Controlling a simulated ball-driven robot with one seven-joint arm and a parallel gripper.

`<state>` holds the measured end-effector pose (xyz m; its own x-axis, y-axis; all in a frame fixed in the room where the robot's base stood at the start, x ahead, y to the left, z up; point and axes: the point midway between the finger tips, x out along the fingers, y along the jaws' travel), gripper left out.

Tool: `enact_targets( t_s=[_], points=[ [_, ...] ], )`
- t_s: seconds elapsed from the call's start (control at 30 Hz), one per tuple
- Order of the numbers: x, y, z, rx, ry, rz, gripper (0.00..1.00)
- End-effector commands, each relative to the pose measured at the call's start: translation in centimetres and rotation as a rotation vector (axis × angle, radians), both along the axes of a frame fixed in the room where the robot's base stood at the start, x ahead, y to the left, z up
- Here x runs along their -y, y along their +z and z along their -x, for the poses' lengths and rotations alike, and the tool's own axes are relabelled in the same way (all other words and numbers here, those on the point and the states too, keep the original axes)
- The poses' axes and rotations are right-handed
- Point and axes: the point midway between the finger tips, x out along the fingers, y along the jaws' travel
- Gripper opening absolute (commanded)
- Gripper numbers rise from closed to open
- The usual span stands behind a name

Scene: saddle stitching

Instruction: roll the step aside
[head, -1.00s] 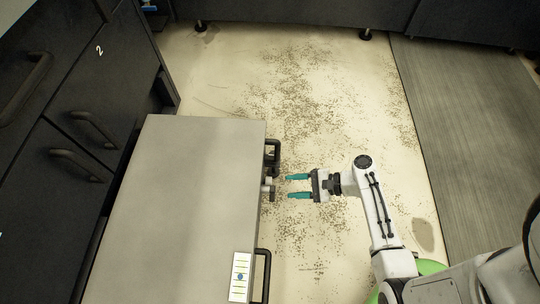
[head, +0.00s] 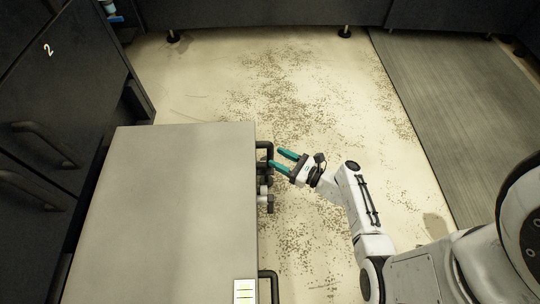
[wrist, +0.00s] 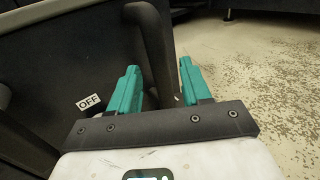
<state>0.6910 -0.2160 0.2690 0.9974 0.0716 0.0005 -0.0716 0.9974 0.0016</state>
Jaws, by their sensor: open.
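The step (head: 170,210) is a low box with a flat grey top and dark sides, standing left of my arm. Its right side carries a black upper handle (head: 263,147), a lower handle (head: 270,275) and a small metal fitting (head: 266,197) between them. My gripper (head: 275,157) has teal fingers, which are open at the upper handle. In the wrist view, the dark handle bar (wrist: 152,45) shows between the two open fingers of my gripper (wrist: 160,68). I cannot tell whether they touch it. An OFF label (wrist: 89,102) is on the step's side.
Dark drawer cabinets (head: 50,120) stand close along the left. A dark cabinet row (head: 260,12) on short feet closes off the back. A grey mat (head: 450,100) lies at the right. The speckled floor (head: 310,80) between is clear.

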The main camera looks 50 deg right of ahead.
Motion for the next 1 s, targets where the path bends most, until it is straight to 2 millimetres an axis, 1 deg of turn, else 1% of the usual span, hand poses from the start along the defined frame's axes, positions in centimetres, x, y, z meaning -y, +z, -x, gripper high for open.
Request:
enact_targets(
  t_s=[0.03,0.1,0.2,0.3,0.43,0.67,1.0],
  points=[
    [-0.1,-0.2,-1.0,0.002,0.004,0.002,0.48],
    [-0.2,-0.2,-2.0,0.001,0.004,0.002,0.48],
    [-0.3,-0.1,-3.1,0.001,0.004,0.001,0.48],
    [-0.3,-0.1,-3.7,0.0,0.001,0.002,0.48],
    [-0.3,0.0,-4.1,0.0,0.002,0.002,0.48],
    [-0.4,0.0,-4.1,0.0,0.002,0.002,0.47],
    [-0.4,0.0,-4.1,-0.001,0.002,0.002,0.14]
  ],
)
